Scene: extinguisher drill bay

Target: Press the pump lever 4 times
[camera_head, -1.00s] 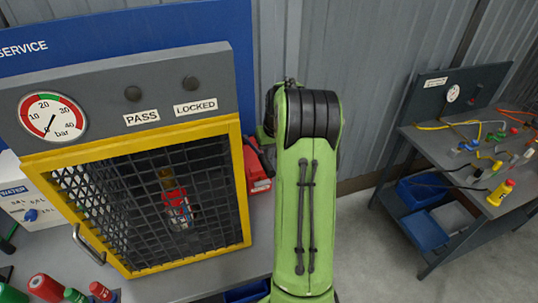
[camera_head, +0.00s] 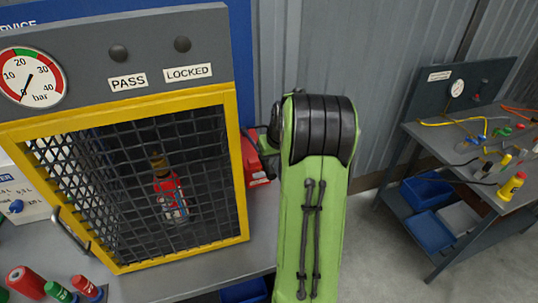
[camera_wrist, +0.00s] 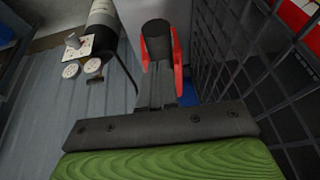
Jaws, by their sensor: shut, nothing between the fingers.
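The red hand pump (camera_head: 254,165) stands at the right side of the caged test bench, partly hidden behind my green arm. Dark lever parts show at its top. In the wrist view, a black round grip (camera_wrist: 157,38), which looks like the pump lever's end, stands between two red side pieces. My gripper (camera_wrist: 157,80) is shut and empty, its fingers pointing at this grip. I cannot tell whether they touch it. In the head view the gripper is hidden by my arm. The pressure gauge (camera_head: 32,77) is at the upper left; its needle is hard to read.
A yellow-framed mesh cage (camera_head: 240,170) holds a red extinguisher (camera_head: 171,197). The PASS lamp (camera_head: 118,53) and LOCKED lamp (camera_head: 182,44) look dark. A cluttered side table (camera_head: 480,185) stands at right. Clear floor lies between.

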